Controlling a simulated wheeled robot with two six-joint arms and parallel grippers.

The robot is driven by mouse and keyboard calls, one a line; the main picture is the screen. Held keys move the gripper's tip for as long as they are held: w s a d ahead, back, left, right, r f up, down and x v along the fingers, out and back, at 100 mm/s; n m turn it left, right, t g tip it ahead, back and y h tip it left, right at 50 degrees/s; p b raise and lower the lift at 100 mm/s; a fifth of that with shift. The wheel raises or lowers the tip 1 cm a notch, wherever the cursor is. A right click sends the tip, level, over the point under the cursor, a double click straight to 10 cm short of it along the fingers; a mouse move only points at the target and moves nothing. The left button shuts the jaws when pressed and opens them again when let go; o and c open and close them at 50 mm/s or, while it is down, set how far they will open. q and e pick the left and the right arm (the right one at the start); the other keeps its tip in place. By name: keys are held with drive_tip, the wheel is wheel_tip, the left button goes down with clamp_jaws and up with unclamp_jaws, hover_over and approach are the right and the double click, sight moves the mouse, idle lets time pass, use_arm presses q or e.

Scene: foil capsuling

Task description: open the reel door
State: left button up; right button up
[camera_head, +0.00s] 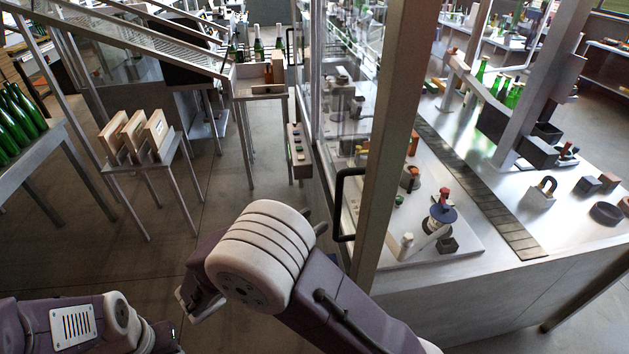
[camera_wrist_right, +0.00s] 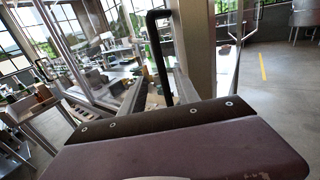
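The reel door (camera_head: 337,120) is a tall glazed panel on the left side of the machine enclosure; it appears closed. Its black C-shaped handle (camera_head: 341,205) stands upright near the post. My right gripper (camera_head: 317,224) is just left of the handle, mostly hidden behind my pale wrist joint. In the right wrist view, the handle (camera_wrist_right: 160,58) rises ahead, and its lower part appears between the two fingers of my right gripper (camera_wrist_right: 163,95). The fingers are apart, with a gap visible beside the handle; contact cannot be told. My left arm shows at lower left, its fingers not visible.
A thick metal post (camera_head: 392,130) stands right of the handle. Behind the glass, the worktop (camera_head: 575,225) holds a reel (camera_head: 441,214) and small parts. A stand with wooden boxes (camera_head: 140,135) and a table of green bottles stand left. The floor between is clear.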

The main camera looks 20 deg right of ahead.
sight(336, 206)
drive_tip(key=x, duration=0.1)
drive_tip(key=p+x, duration=0.1)
drive_tip(key=x, duration=0.1)
drive_tip(key=p+x, duration=0.1)
drive_tip(key=x, duration=0.1)
drive_tip(key=shift+s+d+r, duration=0.15)
drive_tip(key=shift+s+r, duration=0.1)
drive_tip(key=shift+r, duration=0.1)
drive_tip(key=x, duration=0.4)
drive_tip(key=shift+w+f+p, duration=0.25)
drive_tip(key=shift+f+p, duration=0.15)
drive_tip(key=shift+s, duration=0.15)
clamp_jaws()
idle(0.4)
